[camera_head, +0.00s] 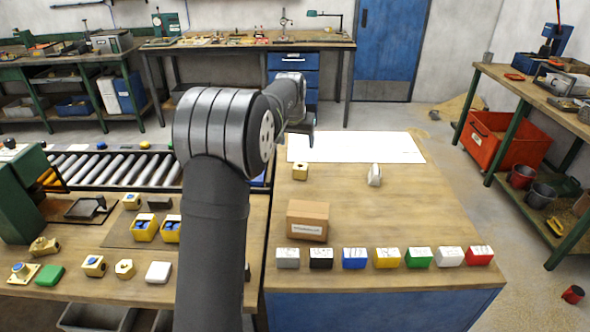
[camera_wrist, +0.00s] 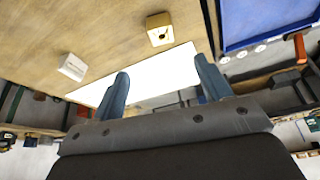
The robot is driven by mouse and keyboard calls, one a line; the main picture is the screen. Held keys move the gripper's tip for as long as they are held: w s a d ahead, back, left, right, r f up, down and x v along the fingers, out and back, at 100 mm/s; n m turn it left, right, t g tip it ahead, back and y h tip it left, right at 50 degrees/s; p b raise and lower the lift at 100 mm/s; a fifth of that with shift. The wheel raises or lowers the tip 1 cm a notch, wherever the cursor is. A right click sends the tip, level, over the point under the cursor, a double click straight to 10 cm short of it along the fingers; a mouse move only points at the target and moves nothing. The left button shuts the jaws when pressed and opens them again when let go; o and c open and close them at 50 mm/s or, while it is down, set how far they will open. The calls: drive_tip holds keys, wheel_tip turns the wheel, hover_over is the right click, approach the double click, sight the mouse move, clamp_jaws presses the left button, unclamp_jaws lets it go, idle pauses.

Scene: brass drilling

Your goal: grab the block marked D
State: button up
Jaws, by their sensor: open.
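A row of small blocks stands along the front edge of the right table: grey (camera_head: 288,258), black (camera_head: 321,258), blue (camera_head: 354,258), yellow (camera_head: 387,257), green (camera_head: 418,257), white (camera_head: 449,257) and red (camera_head: 479,256). Their tops carry markings too small to read, so I cannot tell which is D. My gripper (camera_head: 302,128) is at the far side of the table, away from this row. In the wrist view my gripper (camera_wrist: 162,75) is open and empty. The row is not in the wrist view.
A cardboard box (camera_head: 307,220) stands behind the row's left end. A brass block (camera_head: 300,172) and a pale piece (camera_head: 375,176) stand farther back, before a white sheet (camera_head: 356,148). The right middle of the table is clear. A roller conveyor (camera_head: 112,170) lies left.

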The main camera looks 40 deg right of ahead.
sight(301, 165)
drive_tip(key=x, duration=1.2)
drive_tip(key=shift+w, duration=0.1)
drive_tip(key=shift+w+d+x, duration=0.1)
drive_tip(key=shift+d+x, duration=0.05)
drive_tip(key=shift+x, duration=1.1)
drive_tip(key=shift+w+d+x, duration=0.1)
drive_tip(key=shift+d+x, duration=0.05)
drive_tip(key=shift+x, duration=1.15)
drive_tip(key=shift+r, duration=0.15)
drive_tip(key=c, duration=1.2)
drive_tip(key=shift+r, duration=0.1)
drive_tip(key=c, duration=0.3)
